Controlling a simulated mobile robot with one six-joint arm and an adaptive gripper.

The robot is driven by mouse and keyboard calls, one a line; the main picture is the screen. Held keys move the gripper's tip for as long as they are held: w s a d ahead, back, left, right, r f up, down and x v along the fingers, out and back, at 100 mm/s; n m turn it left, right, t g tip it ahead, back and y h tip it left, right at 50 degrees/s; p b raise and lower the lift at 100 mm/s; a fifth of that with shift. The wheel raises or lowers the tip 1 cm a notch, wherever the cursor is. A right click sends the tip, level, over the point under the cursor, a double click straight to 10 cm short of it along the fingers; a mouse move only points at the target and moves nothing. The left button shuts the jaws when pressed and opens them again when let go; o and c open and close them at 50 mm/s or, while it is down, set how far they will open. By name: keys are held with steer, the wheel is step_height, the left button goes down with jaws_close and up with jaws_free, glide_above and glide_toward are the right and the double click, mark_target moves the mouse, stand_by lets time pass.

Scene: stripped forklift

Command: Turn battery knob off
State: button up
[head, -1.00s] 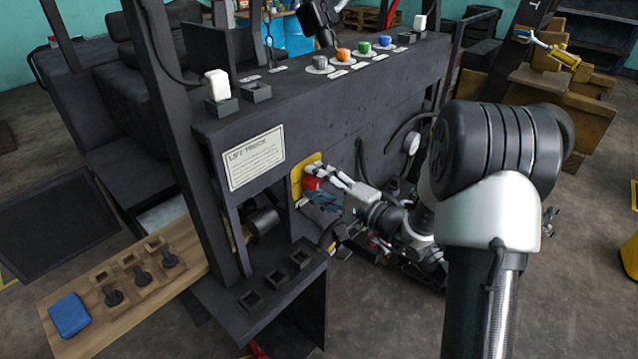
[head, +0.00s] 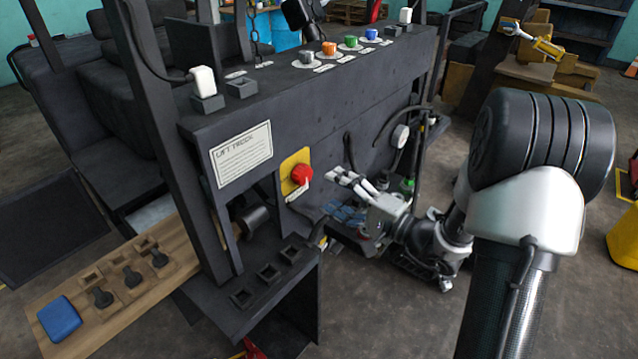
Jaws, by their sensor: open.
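The red battery knob (head: 302,175) sits on a yellow plate (head: 288,163) on the dark side panel of the forklift. It is in full view, with a pale tag or label just below it. I cannot tell from its shape whether it stands at on or off. My gripper (head: 337,193) is to the right of the knob and slightly lower, with its fingers pointing left toward the panel. It is open and empty, and clear space shows between its fingertips and the knob.
A black cylinder (head: 250,221) sticks out below left of the plate. A shelf with square sockets (head: 268,272) juts out beneath. Colored knobs (head: 329,48) line the panel top. Floor at the lower right is free.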

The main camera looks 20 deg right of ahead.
steer(key=shift+v, duration=1.7)
steer(key=s+a+r+n+g+y, duration=0.1)
steer(key=s+a+r+n+g, duration=0.1)
steer(key=s+a+n+g, duration=0.35)
steer(key=s+a+r+n+g, duration=0.25)
steer(key=s+a+g, duration=0.35)
steer(key=s+a, duration=0.45)
steer(key=s+f+n+g+h, duration=0.25)
steer(key=s+h, duration=0.25)
steer(key=s, duration=0.3)
steer(key=s+d+r+n+t+h, duration=0.2)
steer(key=d+r+t+h, duration=0.1)
steer(key=d+h, duration=0.3)
steer(key=d, duration=0.2)
steer(key=shift+s+d+t, duration=0.3)
steer(key=shift+s+t, duration=0.05)
steer(key=shift+t, duration=0.05)
steer(key=shift+w+d+r+h, duration=0.1)
steer(key=shift+d+r+h, duration=0.1)
steer(key=shift+d+h, duration=0.1)
steer(key=shift+c, duration=0.2)
